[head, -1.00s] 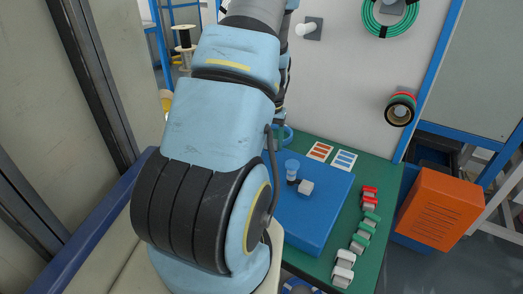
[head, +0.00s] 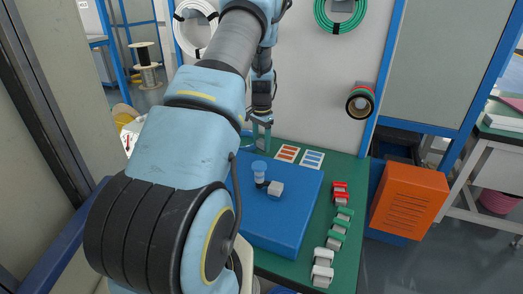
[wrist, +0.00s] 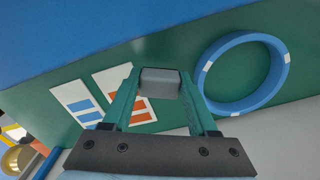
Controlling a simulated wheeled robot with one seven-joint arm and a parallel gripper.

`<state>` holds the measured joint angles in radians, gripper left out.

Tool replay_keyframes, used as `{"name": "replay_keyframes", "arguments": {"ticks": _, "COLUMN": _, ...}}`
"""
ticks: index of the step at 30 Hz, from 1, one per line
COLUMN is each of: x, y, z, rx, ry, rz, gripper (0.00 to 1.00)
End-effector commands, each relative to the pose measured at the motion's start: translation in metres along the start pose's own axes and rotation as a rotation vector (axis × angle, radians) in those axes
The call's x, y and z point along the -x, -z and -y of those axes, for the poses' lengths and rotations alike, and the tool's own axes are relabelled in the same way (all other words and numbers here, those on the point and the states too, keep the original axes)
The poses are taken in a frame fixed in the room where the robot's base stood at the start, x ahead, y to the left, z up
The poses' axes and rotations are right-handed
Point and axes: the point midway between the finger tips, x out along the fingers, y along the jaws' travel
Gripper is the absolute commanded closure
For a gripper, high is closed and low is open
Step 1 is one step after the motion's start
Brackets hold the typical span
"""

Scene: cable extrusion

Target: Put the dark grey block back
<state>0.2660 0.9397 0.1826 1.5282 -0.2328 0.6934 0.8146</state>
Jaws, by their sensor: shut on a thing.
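My gripper (head: 262,136) is at the back left of the green table, behind the blue slab (head: 283,226). In the wrist view, my gripper (wrist: 160,80) has its green fingers shut on a dark grey block (wrist: 160,88), held between the fingertips. Green table surface shows beyond the block; I cannot tell the gap beneath it. In the head view the held block is too small to make out. A light grey block (head: 275,188) sits on the blue slab beside a small blue-topped dark piece (head: 259,174).
A blue ring (wrist: 207,82) lies right of the block in the wrist view. Two cards with orange (head: 286,153) and blue (head: 312,159) marks lie behind the slab. Red, green and white clips line the table's right side. An orange box (head: 408,200) stands beyond. A wall panel rises behind.

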Motion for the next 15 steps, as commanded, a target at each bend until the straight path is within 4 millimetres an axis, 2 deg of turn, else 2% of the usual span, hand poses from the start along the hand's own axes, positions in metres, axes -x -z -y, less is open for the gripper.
{"name": "replay_keyframes", "arguments": {"ticks": 7, "x": -0.033, "y": -0.001, "z": 0.000, "rx": 0.001, "ry": -0.001, "rz": 0.002, "gripper": 0.90}}
{"name": "replay_keyframes", "arguments": {"ticks": 15, "x": -0.039, "y": 0.000, "z": 0.000, "rx": 0.002, "ry": 0.000, "rz": 0.000, "gripper": 0.90}}
